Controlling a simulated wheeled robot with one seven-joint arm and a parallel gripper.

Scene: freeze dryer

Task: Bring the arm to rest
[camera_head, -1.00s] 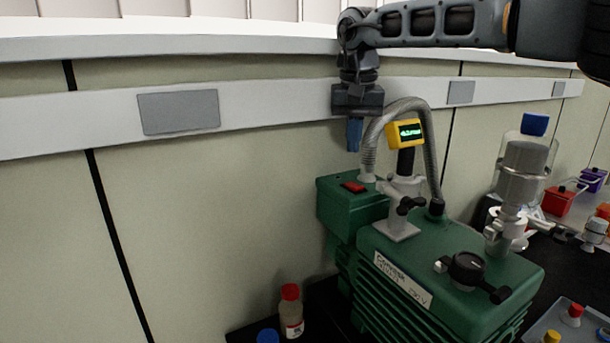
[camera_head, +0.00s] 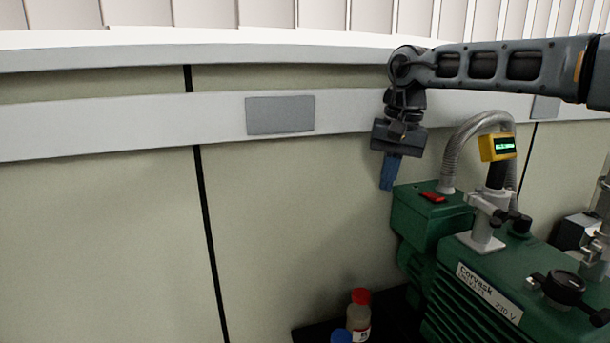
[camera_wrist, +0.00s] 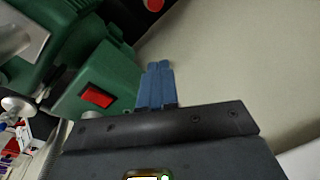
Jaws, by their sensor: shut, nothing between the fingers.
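My gripper (camera_head: 387,186) hangs from my arm, pointing down, in front of the wall in the head view. Its blue fingers are shut together with nothing between them. In the wrist view the shut fingers (camera_wrist: 157,66) point away, beside the green pump's box with a red switch (camera_wrist: 97,97). In the head view my gripper is just up and left of that red switch (camera_head: 432,197), apart from the pump. My arm reaches in from the upper right.
The green vacuum pump (camera_head: 440,270) stands at the lower right, with a grey hose (camera_head: 452,155) and a yellow gauge (camera_head: 497,147). A red-capped bottle (camera_head: 359,315) and a blue cap (camera_head: 341,336) are below. The space left of my gripper is clear before the wall (camera_head: 100,240).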

